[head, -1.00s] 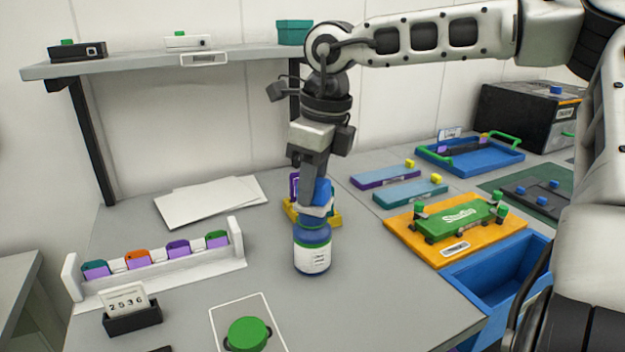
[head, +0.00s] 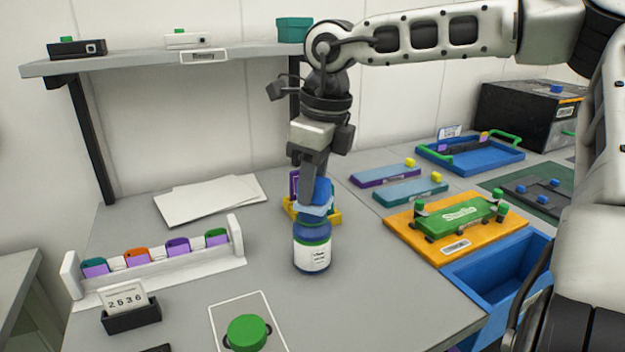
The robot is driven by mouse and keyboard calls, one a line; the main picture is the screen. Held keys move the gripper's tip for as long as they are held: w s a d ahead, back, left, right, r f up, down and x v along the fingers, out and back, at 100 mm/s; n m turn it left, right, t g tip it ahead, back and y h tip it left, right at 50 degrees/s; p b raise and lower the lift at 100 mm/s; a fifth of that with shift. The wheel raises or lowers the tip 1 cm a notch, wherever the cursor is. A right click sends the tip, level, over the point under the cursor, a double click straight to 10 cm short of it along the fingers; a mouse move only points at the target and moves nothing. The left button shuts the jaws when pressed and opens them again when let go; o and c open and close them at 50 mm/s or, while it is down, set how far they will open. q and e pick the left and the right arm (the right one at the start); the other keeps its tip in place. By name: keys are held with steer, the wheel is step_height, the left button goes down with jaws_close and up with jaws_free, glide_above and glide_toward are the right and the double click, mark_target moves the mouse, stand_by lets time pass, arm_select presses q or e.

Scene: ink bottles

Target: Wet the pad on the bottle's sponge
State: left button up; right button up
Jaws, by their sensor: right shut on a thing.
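The bottle (head: 312,253) is blue with a white label and a green band, and stands upright on the grey table. My right gripper (head: 314,198) is directly above it, pointing down and shut on a blue pad holder (head: 322,188). The underside of the held piece is light blue and sits at the bottle's top. The sponge is hidden beneath it, so I cannot tell exactly how they touch. My left gripper is not in view.
A yellow stand (head: 330,216) is just behind the bottle. A white rack (head: 160,268) with several colored pieces is at left. A green round piece (head: 247,333) lies on a white card in front. An orange tray (head: 440,243) and a blue bin (head: 500,275) are at right.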

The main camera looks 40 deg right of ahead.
stand_by(0.6)
steer(key=shift+r+p, duration=2.6)
steer(key=shift+r, duration=0.9)
steer(key=shift+s+f, duration=0.1)
